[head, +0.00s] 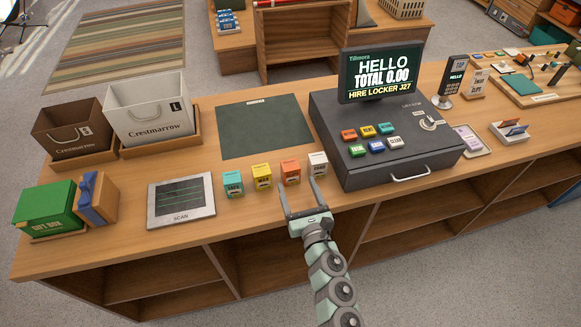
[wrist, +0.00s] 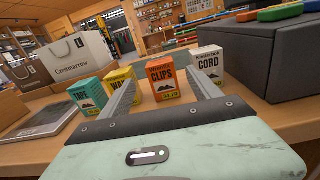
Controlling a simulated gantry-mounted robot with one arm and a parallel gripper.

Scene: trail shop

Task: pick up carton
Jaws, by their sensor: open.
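Several small cartons stand upright in a row on the wooden counter. They are a teal TAPE carton (head: 233,185), a yellow WAX carton (head: 262,176), an orange CLIPS carton (head: 291,173) and a white CORD carton (head: 318,164). My gripper (head: 297,183) is open and empty at the counter's front side, pointing at the row. In the wrist view the orange CLIPS carton (wrist: 164,82) appears between the two fingers. The left finger partly hides the yellow WAX carton (wrist: 121,82), and the white CORD carton (wrist: 208,66) is right of the right finger. I cannot tell whether a finger touches any carton.
A grey register (head: 385,148) stands close on the right. A scan plate (head: 181,203) lies to the left, with a green gift box (head: 48,208) and paper bags (head: 150,105) beyond. A dark mat (head: 264,130) behind the cartons is bare.

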